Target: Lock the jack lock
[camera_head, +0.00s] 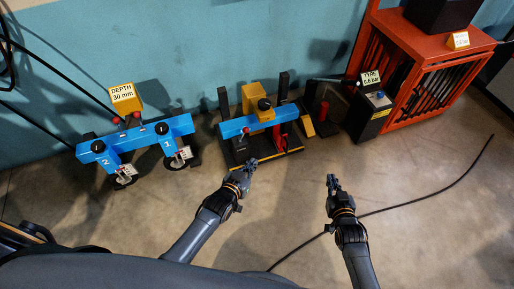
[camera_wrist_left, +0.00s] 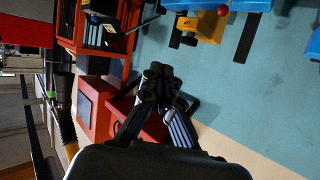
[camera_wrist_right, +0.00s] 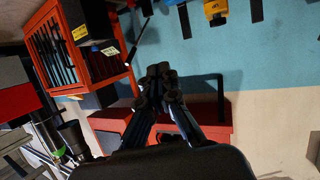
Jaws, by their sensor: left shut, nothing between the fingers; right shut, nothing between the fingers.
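No part is plainly marked as the jack lock. The middle machine has a blue beam (camera_head: 238,127) with a yellow block (camera_head: 252,95), a black knob (camera_head: 264,104) and a small red-tipped lever (camera_head: 245,131). A red cylinder (camera_head: 278,137) stands below the beam's right part. My left gripper (camera_head: 250,163) is shut and empty at the front of the machine's black base; whether it touches cannot be told. It also shows shut in the left wrist view (camera_wrist_left: 160,73). My right gripper (camera_head: 332,180) is shut and empty over open floor; it also shows in the right wrist view (camera_wrist_right: 158,74).
A second blue-beamed machine (camera_head: 133,138) with a "DEPTH 30 mm" sign (camera_head: 123,94) stands left. Right are a black box (camera_head: 372,115) with a blue knob and "TYRE 0.6 bar" sign, and an orange-red cage (camera_head: 436,42). A black hose (camera_head: 440,191) crosses otherwise clear floor.

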